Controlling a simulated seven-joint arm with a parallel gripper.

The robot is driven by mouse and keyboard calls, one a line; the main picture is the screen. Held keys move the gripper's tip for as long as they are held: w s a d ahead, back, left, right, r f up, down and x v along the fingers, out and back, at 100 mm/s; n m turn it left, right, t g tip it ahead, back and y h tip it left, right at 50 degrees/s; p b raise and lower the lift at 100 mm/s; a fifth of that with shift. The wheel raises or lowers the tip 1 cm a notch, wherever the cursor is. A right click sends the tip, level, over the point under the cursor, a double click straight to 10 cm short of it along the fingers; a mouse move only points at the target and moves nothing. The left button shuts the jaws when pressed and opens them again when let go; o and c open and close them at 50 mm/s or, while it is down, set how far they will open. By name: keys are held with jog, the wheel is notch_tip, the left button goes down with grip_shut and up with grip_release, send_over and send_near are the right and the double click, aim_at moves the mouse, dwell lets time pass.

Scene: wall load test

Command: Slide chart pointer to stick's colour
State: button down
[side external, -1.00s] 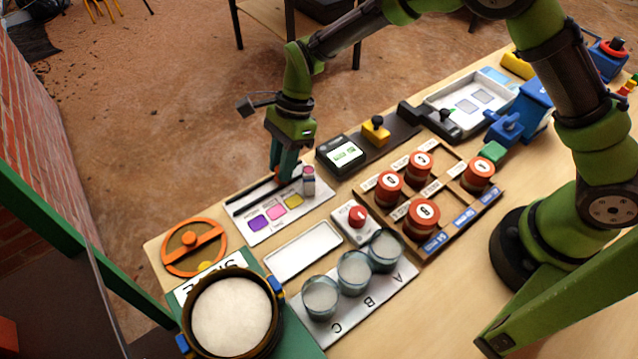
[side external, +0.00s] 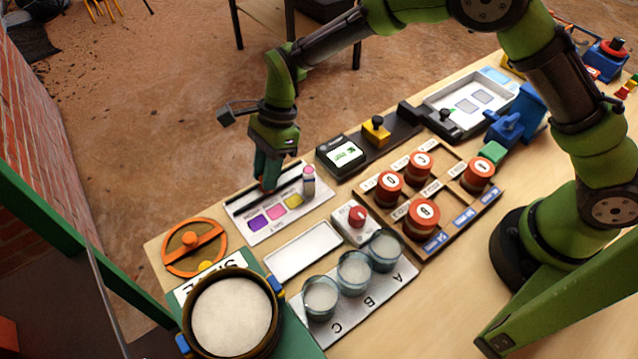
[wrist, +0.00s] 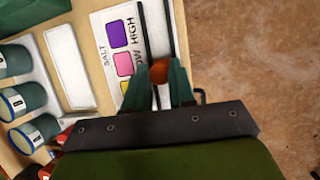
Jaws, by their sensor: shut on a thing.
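The white salt chart (side external: 240,207) lies flat, with purple (side external: 258,223), pink (side external: 276,212) and yellow (side external: 294,201) swatches. A dark slot runs along its far edge. My gripper (side external: 265,187) reaches down to this slot. In the wrist view, its fingers close on the orange pointer knob (wrist: 160,71), beside the pink swatch's edge towards yellow. The fingers hide most of the pointer. The stick (side external: 308,181), a small pale upright piece with a pink top, stands at the chart's right end, apart from my gripper.
A white tray (side external: 270,272) and three glass cups on a lettered plate lie nearer the camera. An orange round dial (side external: 195,247) is left of the chart. A small display (side external: 342,155) and a rack of red-capped weights (side external: 457,208) stand to the right.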

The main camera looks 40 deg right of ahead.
jog(key=shift+s+a, duration=0.1)
jog(key=shift+a, duration=0.75)
jog(key=c, duration=1)
grip_release()
jog(key=shift+o, duration=0.2)
jog(key=shift+d, duration=0.1)
jog(key=shift+r, duration=0.1)
jog(key=shift+r, duration=3.45)
